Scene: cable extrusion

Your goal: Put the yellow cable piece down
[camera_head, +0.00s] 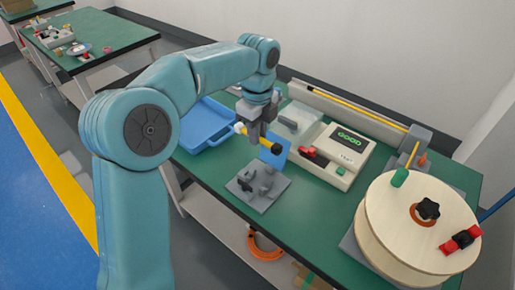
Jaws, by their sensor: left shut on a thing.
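My left gripper (257,133) is shut on the yellow cable piece (240,128). The piece appears held above the green table (225,168), behind and above a grey fixture block (262,200) in this view. My right gripper is not in view.
A blue tray (205,115) lies left of the gripper. A pale tester (347,172) with a green display stands to the right. A large wooden spool (395,225) fills the right end. A long rail with a yellow rod (350,105) runs along the back.

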